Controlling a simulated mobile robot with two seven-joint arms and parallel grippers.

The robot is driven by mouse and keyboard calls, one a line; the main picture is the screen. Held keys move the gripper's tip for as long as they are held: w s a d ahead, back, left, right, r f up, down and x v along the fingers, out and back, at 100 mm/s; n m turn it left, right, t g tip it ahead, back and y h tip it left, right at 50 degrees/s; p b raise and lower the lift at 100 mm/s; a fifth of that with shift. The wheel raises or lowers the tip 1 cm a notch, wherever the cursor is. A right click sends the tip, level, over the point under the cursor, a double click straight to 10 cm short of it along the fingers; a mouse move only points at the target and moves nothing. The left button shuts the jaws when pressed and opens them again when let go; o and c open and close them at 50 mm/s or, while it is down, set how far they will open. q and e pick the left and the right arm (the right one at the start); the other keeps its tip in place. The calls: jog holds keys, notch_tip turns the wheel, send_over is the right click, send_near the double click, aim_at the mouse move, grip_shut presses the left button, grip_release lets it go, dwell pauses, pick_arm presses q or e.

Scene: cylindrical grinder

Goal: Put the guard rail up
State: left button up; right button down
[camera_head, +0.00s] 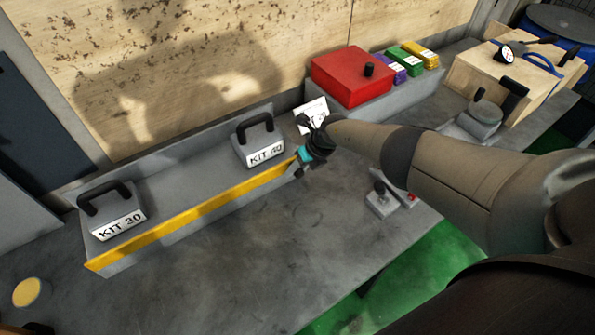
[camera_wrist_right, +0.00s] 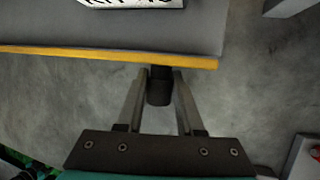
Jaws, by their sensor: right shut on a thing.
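The guard rail (camera_head: 200,215) is a long yellow strip along the front edge of a grey shelf (camera_head: 190,170). Its yellow edge also crosses the wrist view (camera_wrist_right: 80,52). My right gripper (camera_head: 299,172) is at the rail's right end. In the wrist view my right gripper (camera_wrist_right: 159,78) has its fingers closed on a black knob (camera_wrist_right: 159,90) just in front of the yellow edge. The knob appears joined to the rail, but the joint is hidden. My left gripper is not in view.
Weights marked KIT 30 (camera_head: 117,222) and KIT 40 (camera_head: 261,145) stand on the shelf behind the rail. A red box (camera_head: 350,78) and a control block with a black knob (camera_head: 380,201) are to the right. The bench (camera_head: 230,265) in front is largely clear.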

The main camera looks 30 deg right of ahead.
jog(key=shift+a+g, duration=0.15)
jog(key=shift+g, duration=0.25)
jog(key=shift+r, duration=0.1)
jog(key=c, duration=0.5)
grip_release()
jog(key=shift+c, duration=0.2)
jog(key=shift+r, duration=0.1)
jog(key=shift+s+d+r+p, duration=0.1)
jog(key=shift+d+r+p, duration=0.2)
jog(key=shift+r+p, duration=0.2)
jog(key=p+v, duration=0.6)
jog(key=v, duration=0.8)
jog(key=shift+a, duration=0.2)
